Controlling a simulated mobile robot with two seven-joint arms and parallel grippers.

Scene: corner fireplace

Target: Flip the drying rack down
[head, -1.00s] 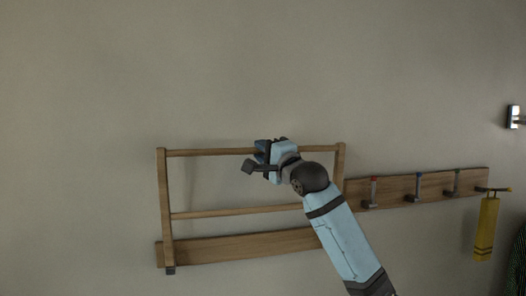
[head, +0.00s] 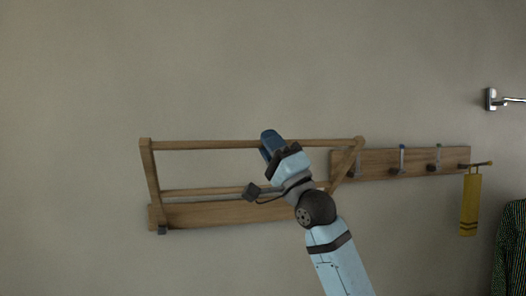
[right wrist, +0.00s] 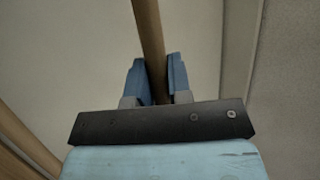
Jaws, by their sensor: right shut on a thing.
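The wooden drying rack (head: 205,144) is a frame with a top bar, a lower bar and side arms, hinged on a wooden wall board (head: 190,214). In the head view the frame tilts out from the wall. My right gripper (head: 268,140) is at the middle of the top bar. In the right wrist view the bar (right wrist: 148,35) runs between the two blue fingers (right wrist: 156,82), which are shut on it. The gripper hides part of the bars. My left gripper is not in view.
A wooden hook rail (head: 415,163) is on the wall to the right, with a yellow cloth (head: 470,205) hanging at its end. A metal wall fixture (head: 492,100) is at upper right, and a dark patterned cloth (head: 511,250) below. The wall above the rack is bare.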

